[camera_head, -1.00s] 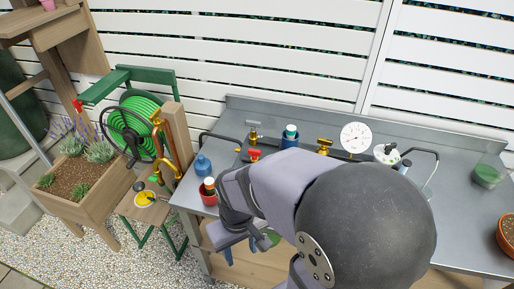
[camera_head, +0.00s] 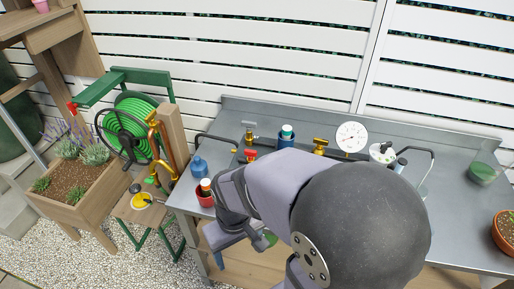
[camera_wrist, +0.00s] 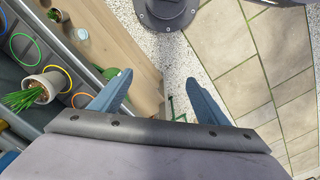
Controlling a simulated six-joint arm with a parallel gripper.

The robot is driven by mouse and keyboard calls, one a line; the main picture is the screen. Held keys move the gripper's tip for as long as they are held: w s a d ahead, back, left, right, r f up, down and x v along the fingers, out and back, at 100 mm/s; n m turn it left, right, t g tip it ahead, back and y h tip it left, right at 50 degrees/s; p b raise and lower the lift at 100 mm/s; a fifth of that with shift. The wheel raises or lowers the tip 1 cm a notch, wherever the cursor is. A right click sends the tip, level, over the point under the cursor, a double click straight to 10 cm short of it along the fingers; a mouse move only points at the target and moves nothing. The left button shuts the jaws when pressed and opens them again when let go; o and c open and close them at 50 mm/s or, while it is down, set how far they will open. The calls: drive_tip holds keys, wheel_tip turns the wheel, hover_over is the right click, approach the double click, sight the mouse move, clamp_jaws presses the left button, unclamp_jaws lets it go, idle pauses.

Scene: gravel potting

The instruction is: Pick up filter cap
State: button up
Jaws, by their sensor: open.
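No part is clearly recognisable as the filter cap. A blue canister (camera_head: 286,140) with a white and teal top (camera_head: 287,130) stands upright on the grey metal bench, behind my arm. A blue bottle (camera_head: 199,168) and a red cup (camera_head: 205,195) holding a white and orange item (camera_head: 205,184) stand near the bench's left end. My gripper (camera_wrist: 158,77) is open in the wrist view, with two blue fingers apart and nothing between them. It points downward beside the bench, over a wooden shelf edge and gravel. My arm hides part of the bench.
A round white gauge (camera_head: 351,136), a brass valve (camera_head: 320,146) and a red-handled valve (camera_head: 251,155) line the bench's back pipe. A stool (camera_head: 140,208) and planter (camera_head: 82,185) stand left. A potted plant (camera_wrist: 40,88) shows below.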

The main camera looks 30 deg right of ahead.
drive_tip(key=shift+w, duration=0.1)
wheel_tip(320, 180, up, 3)
drive_tip(key=t+p, duration=0.4)
hover_over(197, 158)
drive_tip(key=s, duration=0.3)
drive_tip(key=shift+w+p+x, duration=0.2)
drive_tip(key=shift+p+x, duration=0.7)
drive_tip(key=shift+x, duration=0.9)
drive_tip(key=shift+w+p+x, duration=0.15)
drive_tip(key=shift+p+x, duration=0.75)
drive_tip(key=shift+x, duration=0.95)
drive_tip(key=shift+r+t, duration=0.15)
drive_tip(key=shift+t, duration=0.15)
drive_tip(key=shift+c, duration=0.6)
drive_tip(key=c, duration=1)
